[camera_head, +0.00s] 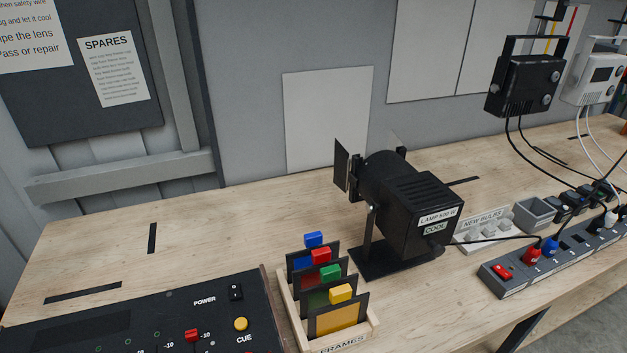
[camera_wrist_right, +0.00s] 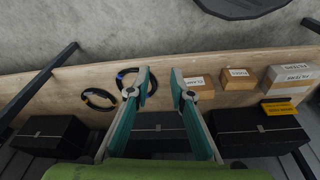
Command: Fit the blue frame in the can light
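The blue frame (camera_head: 313,239) has a blue tab and stands at the back of a wooden rack labelled FRAMES (camera_head: 372,333). Its lower part is mostly hidden behind the frames with red, green and yellow tabs. The black can light (camera_head: 400,200) stands on the bench right of and behind the rack, its front pointing left with dark flaps open. Its labels read LAMP 500 W and COOL. My right gripper (camera_wrist_right: 160,86) shows in the right wrist view, fingers apart with nothing between them. Neither gripper shows in the head view, and my left gripper is out of sight.
A control desk (camera_head: 150,315) is left of the rack. A power strip (camera_head: 560,256), a NEW BULBS tray (camera_head: 482,229) and hanging lamps (camera_head: 525,78) are to the right. The right wrist view shows a wooden shelf with small boxes (camera_wrist_right: 287,77) and cable coils (camera_wrist_right: 99,99).

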